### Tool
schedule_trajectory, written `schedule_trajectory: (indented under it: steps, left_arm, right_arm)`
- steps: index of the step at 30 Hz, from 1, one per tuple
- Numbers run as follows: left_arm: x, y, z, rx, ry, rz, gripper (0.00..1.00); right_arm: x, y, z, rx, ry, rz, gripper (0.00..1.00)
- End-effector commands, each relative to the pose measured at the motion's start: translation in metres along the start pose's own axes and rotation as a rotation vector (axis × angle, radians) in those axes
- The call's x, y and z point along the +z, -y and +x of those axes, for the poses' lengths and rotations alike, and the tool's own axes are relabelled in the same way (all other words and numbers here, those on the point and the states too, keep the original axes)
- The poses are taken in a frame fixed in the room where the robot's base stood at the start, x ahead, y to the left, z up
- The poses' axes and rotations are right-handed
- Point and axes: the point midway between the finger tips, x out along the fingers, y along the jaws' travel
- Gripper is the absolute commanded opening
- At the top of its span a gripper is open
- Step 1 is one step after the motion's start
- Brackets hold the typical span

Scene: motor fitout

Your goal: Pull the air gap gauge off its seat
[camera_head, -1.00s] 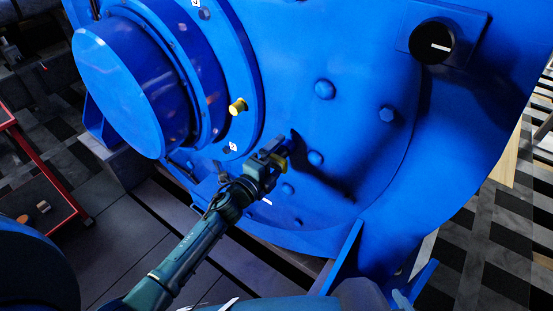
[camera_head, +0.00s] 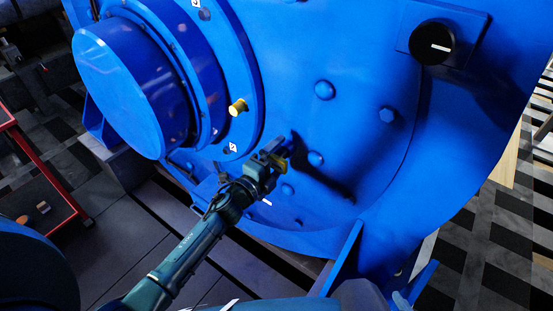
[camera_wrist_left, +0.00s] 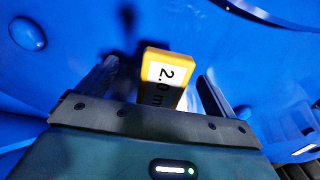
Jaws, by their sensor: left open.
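The air gap gauge (camera_wrist_left: 162,75) is a yellow block with a white label reading "2.0 m", the rest of the label being cut off by my gripper body. It stands between the two dark fingers of my left gripper (camera_wrist_left: 158,82), with a gap on each side, in the left wrist view. In the head view the left gripper (camera_head: 281,150) is at the lower face of the blue motor (camera_head: 355,150), and only a small yellow part of the gauge (camera_head: 281,167) shows beside it. The gauge's seat is hidden. The left gripper is open. My right gripper is not in view.
A yellow plug (camera_head: 238,107) sticks out of the motor's ring, left of my gripper. A black knob (camera_head: 432,42) is at the upper right. Several bolt heads (camera_head: 324,90) stand out from the motor face. A red-framed cart (camera_head: 45,172) is at the left.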

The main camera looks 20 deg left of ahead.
Motion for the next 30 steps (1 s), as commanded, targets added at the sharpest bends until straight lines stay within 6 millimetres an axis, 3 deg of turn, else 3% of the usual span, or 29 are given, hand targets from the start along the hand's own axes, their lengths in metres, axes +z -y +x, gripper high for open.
schedule_trajectory:
  steps: [30]
  left_arm:
    - [0.0,0.0001,0.0,0.0,0.0,-0.001,0.08]
  right_arm:
    - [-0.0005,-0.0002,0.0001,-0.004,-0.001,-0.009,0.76]
